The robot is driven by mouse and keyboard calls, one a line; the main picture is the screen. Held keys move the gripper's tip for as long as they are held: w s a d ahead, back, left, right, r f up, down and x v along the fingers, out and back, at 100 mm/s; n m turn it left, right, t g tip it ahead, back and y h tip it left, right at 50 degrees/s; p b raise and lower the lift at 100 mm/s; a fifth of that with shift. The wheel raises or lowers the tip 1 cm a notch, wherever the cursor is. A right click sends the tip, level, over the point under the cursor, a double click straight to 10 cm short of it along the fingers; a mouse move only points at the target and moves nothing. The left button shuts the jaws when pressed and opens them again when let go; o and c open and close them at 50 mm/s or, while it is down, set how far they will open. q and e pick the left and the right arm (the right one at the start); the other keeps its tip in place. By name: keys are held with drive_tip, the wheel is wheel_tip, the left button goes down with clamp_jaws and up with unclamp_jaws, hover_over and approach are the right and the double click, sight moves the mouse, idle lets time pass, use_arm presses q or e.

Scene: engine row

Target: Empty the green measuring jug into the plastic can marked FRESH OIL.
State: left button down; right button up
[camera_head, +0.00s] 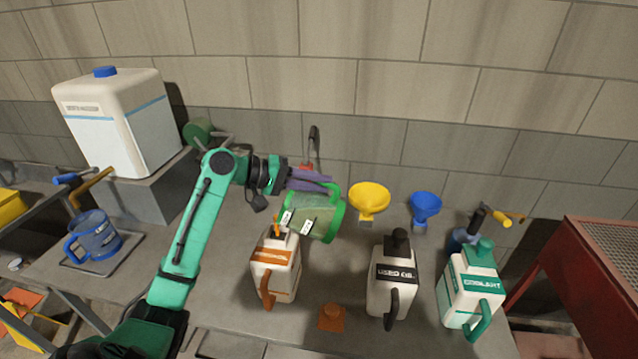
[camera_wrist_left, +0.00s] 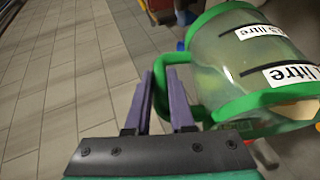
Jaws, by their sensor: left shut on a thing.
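The green measuring jug (camera_head: 314,217) is clear with green rims and white litre labels. It is tipped onto its side in the air, its left end above the white can with an orange label (camera_head: 274,266). That label is too small to read for sure. An orange-brown streak shows at this can's mouth (camera_head: 277,231). My left gripper (camera_head: 322,181) is shut on the jug's green handle. In the left wrist view its purple fingers (camera_wrist_left: 165,92) are around the handle, beside the jug (camera_wrist_left: 255,68). Pale yellow-green tint shows inside the jug. My right gripper is not in view.
The USED OIL can (camera_head: 392,283) and COOLANT can (camera_head: 471,290) stand to the right. Yellow (camera_head: 369,199) and blue (camera_head: 425,207) funnels are behind. A blue jug (camera_head: 96,237) and large white container (camera_head: 121,125) are left.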

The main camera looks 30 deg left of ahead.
sight(304, 194)
use_arm(q)
drive_tip(key=shift+s+a+t+h+b, duration=0.3)
drive_tip(key=shift+a+h+b, duration=0.25)
drive_tip(key=shift+a, duration=0.25)
idle(0.8)
drive_tip(key=shift+s+a+f+n+t+h+b, duration=0.1)
drive_tip(key=shift+s+a+n+t+h+b, duration=0.1)
drive_tip(key=shift+a+h+b, duration=0.2)
drive_tip(key=shift+s+a+f+n+t+h+b, duration=0.1)
drive_tip(key=shift+a+n+t+h+b, duration=0.1)
drive_tip(key=shift+a+h+b, duration=0.15)
idle(0.9)
drive_tip(key=shift+s+a+f+n+t+h+b, duration=0.15)
drive_tip(key=shift+a+f+t+b, duration=0.05)
drive_tip(key=shift+a+b, duration=0.3)
drive_tip(key=shift+s+a+f+n+t+h+b, duration=0.15)
drive_tip(key=shift+a+t+b, duration=0.05)
drive_tip(key=shift+a+b, duration=0.25)
idle(0.4)
drive_tip(key=shift+s+a+r+n+t+h+b, duration=0.2)
drive_tip(key=shift+a+t+h+b, duration=0.15)
drive_tip(key=shift+a+b, duration=0.25)
drive_tip(key=shift+s+a+r+n+t+h+b, duration=0.1)
drive_tip(key=shift+s+a+n+t+h+b, duration=0.15)
drive_tip(key=shift+a+b, duration=0.35)
drive_tip(key=shift+s+a+r+n+t+h+b, duration=0.1)
drive_tip(key=shift+s+a+n+t+h+b, duration=0.15)
drive_tip(key=shift+a+t+b, duration=0.3)
idle(1.7)
